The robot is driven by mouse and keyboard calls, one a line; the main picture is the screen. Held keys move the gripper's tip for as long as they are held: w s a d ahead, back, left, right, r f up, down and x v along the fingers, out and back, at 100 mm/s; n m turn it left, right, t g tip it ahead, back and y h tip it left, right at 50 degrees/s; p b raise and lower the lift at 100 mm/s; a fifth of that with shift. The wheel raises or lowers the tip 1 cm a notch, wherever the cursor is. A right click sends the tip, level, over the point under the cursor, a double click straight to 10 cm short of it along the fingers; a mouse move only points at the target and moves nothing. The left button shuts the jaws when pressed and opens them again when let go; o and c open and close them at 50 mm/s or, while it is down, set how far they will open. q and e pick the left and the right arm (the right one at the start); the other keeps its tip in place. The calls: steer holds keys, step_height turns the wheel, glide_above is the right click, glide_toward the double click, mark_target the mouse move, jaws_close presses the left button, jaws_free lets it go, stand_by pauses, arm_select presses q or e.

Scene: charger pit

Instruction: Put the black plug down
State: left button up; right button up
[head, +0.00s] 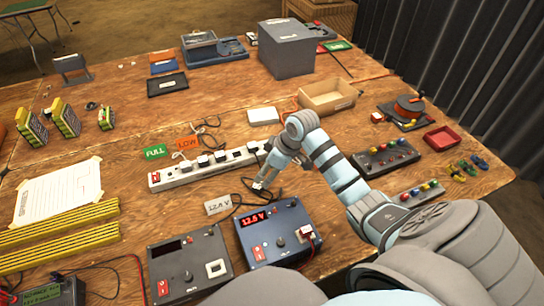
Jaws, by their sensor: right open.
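My right gripper (266,179) reaches in from the right, pointing down at the wooden table between the power strip and the blue meter box. Its jaws are open. A black cable (247,187) lies on the table by its fingertips; the plug at its end is small and partly hidden by the fingers, so I cannot tell whether they touch it. My left gripper is out of view.
The blue box (287,218) reads 12.5 V; a grey box (166,268) stands beside it. A 12.4 V card (217,205) lies near. FULL (156,152) and LOW (187,142) cards lie behind the strip. A cardboard tray (328,105) and a terminal block (385,158) stand right.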

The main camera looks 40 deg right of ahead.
steer(key=v, duration=0.4)
steer(key=shift+r, duration=0.1)
steer(key=shift+p, duration=0.35)
